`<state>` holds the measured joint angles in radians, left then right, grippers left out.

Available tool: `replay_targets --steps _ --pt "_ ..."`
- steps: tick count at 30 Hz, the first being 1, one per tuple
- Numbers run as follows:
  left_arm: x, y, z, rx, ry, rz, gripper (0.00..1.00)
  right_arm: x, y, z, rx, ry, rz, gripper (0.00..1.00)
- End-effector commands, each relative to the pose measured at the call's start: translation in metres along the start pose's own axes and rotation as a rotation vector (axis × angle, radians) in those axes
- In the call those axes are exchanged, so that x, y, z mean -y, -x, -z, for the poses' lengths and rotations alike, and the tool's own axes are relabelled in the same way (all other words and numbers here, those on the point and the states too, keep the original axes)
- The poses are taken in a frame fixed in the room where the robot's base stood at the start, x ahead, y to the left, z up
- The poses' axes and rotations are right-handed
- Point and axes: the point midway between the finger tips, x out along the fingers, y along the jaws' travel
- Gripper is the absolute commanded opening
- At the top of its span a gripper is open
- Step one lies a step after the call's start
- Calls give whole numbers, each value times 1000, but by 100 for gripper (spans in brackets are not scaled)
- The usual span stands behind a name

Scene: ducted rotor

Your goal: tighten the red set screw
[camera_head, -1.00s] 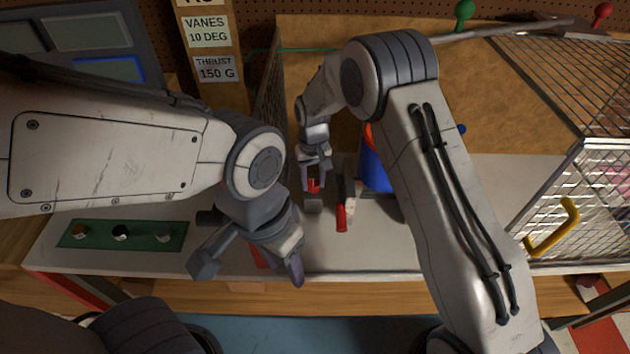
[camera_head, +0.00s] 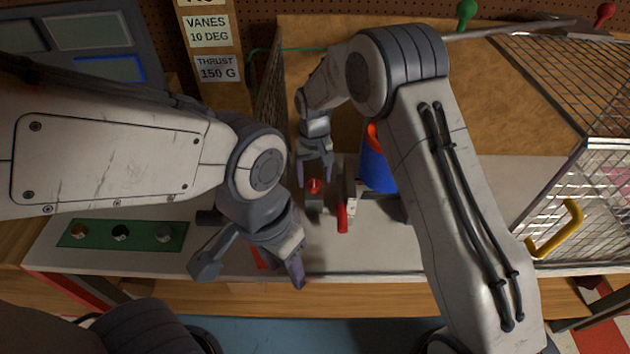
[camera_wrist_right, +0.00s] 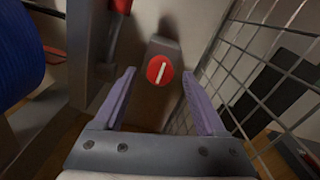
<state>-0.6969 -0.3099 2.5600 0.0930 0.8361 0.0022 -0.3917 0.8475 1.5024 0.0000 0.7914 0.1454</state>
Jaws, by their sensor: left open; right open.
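The red set screw (camera_head: 314,185) sits on top of a small grey block (camera_head: 314,203) on the bench. In the right wrist view the screw (camera_wrist_right: 160,70) is a red disc with a white slot line that runs steeply, leaning a little to the right at its top. My right gripper (camera_head: 315,178) is open above the screw, with one finger on either side and a gap to it; it also shows in the right wrist view (camera_wrist_right: 160,95). My left gripper (camera_head: 250,280) is lower left of the screw, open and apart from it.
A red-handled part (camera_head: 342,217) stands just right of the block. A blue cylinder with an orange rim (camera_head: 376,170) is beyond it. A wire mesh wall (camera_wrist_right: 262,70) rises close to my right gripper. A green strip with several knobs (camera_head: 122,235) lies at left.

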Motion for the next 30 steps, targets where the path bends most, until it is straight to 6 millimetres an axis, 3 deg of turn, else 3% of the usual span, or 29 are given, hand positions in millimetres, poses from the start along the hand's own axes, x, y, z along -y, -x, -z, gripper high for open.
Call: replay_targets --steps 6,13,18,30 --pt "1 -16 -1 0 -1 0 50 0 44 2 -8 0 1 74" --pt "2 -22 -1 0 -1 0 50 0 78 1 -3 -1 1 74" --pt "2 -23 -1 0 -1 0 50 0 87 0 -2 -1 0 74" --pt "2 -23 -1 0 -1 0 50 0 88 0 -1 -1 0 74"
